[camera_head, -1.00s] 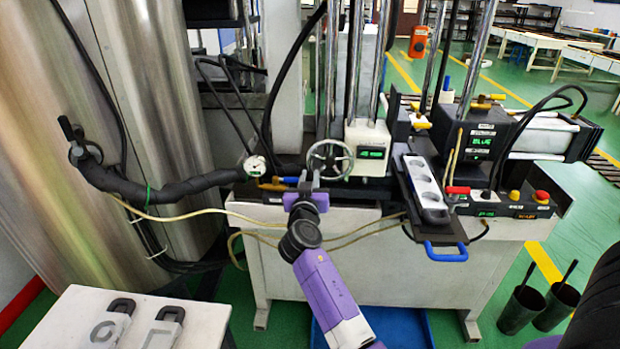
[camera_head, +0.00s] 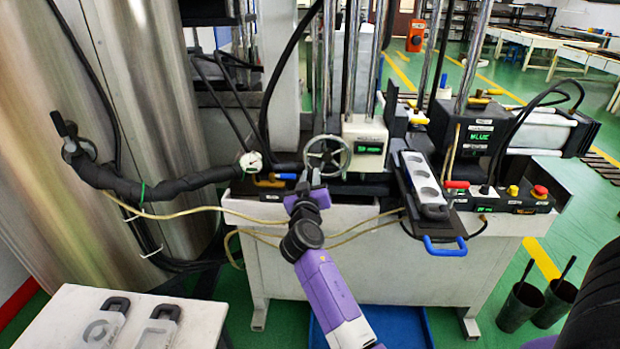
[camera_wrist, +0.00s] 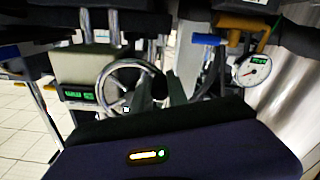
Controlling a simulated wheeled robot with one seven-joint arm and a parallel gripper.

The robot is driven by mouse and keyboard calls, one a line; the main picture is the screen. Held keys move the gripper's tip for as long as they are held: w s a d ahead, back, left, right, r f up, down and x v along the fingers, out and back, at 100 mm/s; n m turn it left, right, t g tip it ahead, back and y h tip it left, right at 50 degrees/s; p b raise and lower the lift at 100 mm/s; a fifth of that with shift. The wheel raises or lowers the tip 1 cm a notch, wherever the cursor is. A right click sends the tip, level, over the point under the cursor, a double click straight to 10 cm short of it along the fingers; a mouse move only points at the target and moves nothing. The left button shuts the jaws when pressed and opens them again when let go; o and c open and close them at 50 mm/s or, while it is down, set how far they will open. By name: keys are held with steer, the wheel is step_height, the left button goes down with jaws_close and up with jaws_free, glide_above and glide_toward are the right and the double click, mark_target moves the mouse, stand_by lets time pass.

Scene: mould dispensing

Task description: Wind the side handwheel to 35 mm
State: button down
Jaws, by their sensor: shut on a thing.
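The side handwheel (camera_head: 327,154) is a silver spoked wheel on the front of the machine, left of a pale box with a green display (camera_head: 369,149). The display digits are too small to read surely. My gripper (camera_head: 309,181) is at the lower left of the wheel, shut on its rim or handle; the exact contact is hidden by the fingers. In the wrist view the handwheel (camera_wrist: 127,85) stands left of my dark fingers (camera_wrist: 160,90), which overlap its right edge. The green display (camera_wrist: 79,95) is left of the wheel there.
A round dial gauge (camera_head: 251,163) and an orange-and-blue lever (camera_head: 273,181) sit left of the wheel. Hoses hang below. A white table (camera_head: 190,325) stands at the lower left.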

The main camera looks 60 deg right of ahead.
steer(key=c, duration=1.3)
jaws_free()
steer(key=b+v, duration=0.1)
steer(key=v, duration=0.7)
steer(key=shift+b, duration=0.3)
steer(key=shift+d, duration=0.1)
